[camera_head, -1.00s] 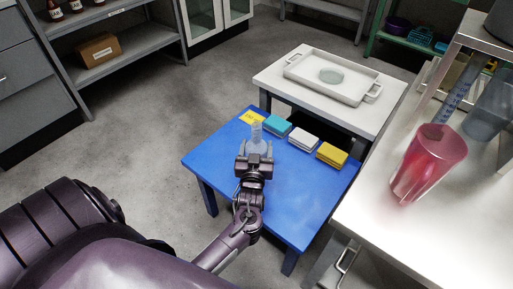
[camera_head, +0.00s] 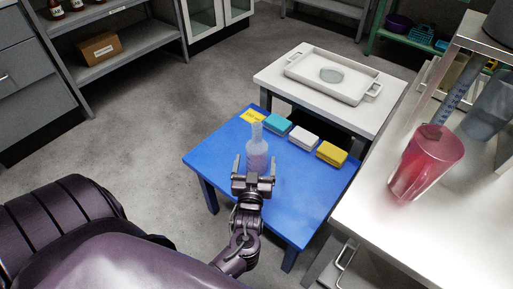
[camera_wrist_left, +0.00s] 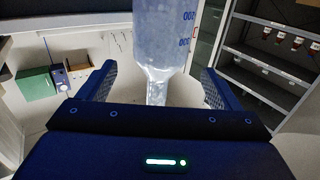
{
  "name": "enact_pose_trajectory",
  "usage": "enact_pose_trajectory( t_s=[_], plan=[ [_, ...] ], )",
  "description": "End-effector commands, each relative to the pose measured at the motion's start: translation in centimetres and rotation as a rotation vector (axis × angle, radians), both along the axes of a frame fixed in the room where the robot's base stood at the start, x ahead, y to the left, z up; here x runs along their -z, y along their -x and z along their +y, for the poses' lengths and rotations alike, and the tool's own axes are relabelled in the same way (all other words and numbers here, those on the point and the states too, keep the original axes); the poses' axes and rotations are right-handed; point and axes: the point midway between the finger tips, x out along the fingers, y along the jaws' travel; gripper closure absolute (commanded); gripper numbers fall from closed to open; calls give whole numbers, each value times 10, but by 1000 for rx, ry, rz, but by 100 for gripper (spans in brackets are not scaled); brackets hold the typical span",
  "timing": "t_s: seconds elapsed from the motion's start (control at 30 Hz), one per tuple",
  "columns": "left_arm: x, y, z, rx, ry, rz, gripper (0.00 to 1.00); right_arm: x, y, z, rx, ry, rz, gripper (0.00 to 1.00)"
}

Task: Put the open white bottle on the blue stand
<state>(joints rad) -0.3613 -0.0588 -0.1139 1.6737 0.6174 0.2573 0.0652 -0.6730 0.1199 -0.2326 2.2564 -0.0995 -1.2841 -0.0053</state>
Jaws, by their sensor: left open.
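My left gripper (camera_head: 253,178) is open just in front of the bottle, on the near side. In the left wrist view the bottle (camera_wrist_left: 170,45), with blue volume marks, appears between the two spread fingers of the gripper (camera_wrist_left: 160,85), with gaps on both sides. The bottle's underside on the stand is partly hidden by the gripper. My right gripper does not show.
Teal (camera_head: 278,124), white (camera_head: 303,137) and yellow (camera_head: 331,153) blocks and a yellow note (camera_head: 252,116) lie along the stand's back edge. A white table (camera_head: 267,78) with a tray (camera_head: 340,88) stands behind. A red cup (camera_head: 425,165) stands on the right bench.

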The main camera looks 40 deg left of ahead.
Motion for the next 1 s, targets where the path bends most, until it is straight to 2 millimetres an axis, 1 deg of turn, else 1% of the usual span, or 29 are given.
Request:
enact_pose_trajectory(
  t_s=[0.03,0.2,0.33,0.47,0.57,0.6,0.67,0.73,0.77,0.8,0.87,0.9,1.0],
  plan=[
    [0,11,-6,0,1,3,15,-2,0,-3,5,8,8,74],
    [0,34,-19,1,0,2,15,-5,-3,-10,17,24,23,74],
    [0,43,-24,1,1,3,15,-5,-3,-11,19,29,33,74],
    [6,41,-32,39,46,58,15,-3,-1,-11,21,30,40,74],
    [19,37,-49,124,129,183,15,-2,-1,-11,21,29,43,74],
    [25,36,-59,172,166,252,15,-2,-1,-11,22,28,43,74],
    [35,40,-78,252,216,373,15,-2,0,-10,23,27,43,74],
    [43,51,-102,352,256,526,15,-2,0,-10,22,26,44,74],
    [46,58,-111,395,266,594,15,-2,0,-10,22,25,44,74],
    [50,69,-124,450,275,687,15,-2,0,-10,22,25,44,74],
    [52,89,-140,527,274,824,15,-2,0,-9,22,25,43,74],
    [53,104,-149,572,266,910,15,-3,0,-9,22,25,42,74],
    [51,139,-161,662,229,1101,15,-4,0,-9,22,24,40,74]
  ],
)
